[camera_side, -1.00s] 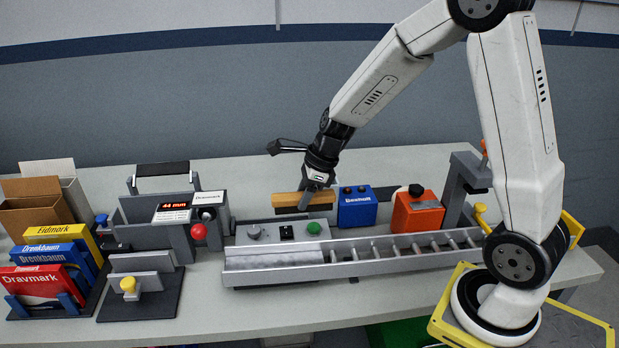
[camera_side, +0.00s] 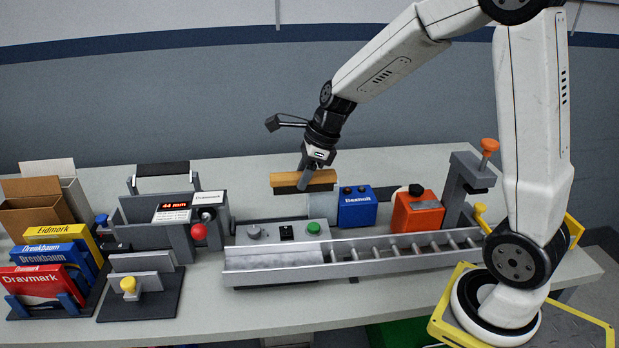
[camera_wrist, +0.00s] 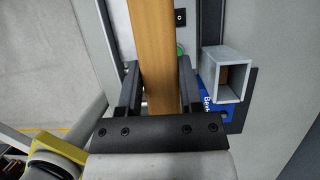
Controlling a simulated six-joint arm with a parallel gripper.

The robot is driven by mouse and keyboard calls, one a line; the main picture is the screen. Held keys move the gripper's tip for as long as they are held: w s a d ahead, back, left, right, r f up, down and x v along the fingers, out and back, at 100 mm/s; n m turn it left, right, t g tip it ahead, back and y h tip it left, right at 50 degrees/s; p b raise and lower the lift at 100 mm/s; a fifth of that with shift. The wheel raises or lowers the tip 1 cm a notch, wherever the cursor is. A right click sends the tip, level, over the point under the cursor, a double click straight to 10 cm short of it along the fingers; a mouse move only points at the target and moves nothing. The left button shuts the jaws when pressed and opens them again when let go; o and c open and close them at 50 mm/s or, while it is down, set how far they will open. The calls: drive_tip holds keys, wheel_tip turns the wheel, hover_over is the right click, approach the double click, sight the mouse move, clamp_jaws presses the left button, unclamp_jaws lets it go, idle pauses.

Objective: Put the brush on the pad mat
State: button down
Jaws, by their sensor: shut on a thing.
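The brush (camera_side: 289,180) has a long wooden back and dark bristles on its underside. My gripper (camera_side: 304,184) is shut on it near its right part and holds it level above the table. In the wrist view the wooden back (camera_wrist: 153,45) runs between the two dark fingers (camera_wrist: 158,88), and its bristles are hidden. I cannot tell whether this patch is the pad mat.
A control panel (camera_side: 270,233) and a metal roller rail (camera_side: 385,255) lie in front of the brush. A blue box (camera_side: 357,212) and an orange box (camera_side: 418,214) stand to its right. A grey fixture (camera_side: 150,212) stands left. The table behind is clear.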

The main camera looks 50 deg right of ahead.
drive_tip(key=s+d, duration=0.1)
drive_tip(key=d, duration=2.9)
drive_tip(key=shift+f, duration=9.05)
drive_tip(key=shift+f, duration=0.2)
drive_tip(key=shift+c, duration=1.2)
unclamp_jaws()
drive_tip(key=shift+r, duration=0.1)
drive_tip(key=v, duration=1.2)
